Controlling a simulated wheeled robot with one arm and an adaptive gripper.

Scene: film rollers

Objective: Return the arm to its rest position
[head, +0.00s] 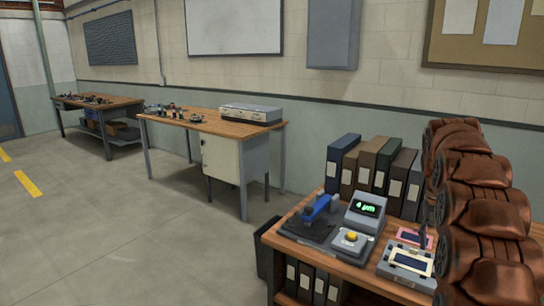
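Copper-brown jointed links, which look like parts of my own folded arm, fill the right edge of the head view, close to the camera. They stand in front of the right end of the near wooden bench (377,274). I cannot make out my gripper or its fingertips, so what it may hold is hidden.
The near bench carries a gauge with a green display (368,208), a blue-handled device (318,208), a yellow-button box (350,241), a framed grey device (409,258) and several binders (362,163). Another bench (209,122) stands farther back. The floor (115,220) at left is clear.

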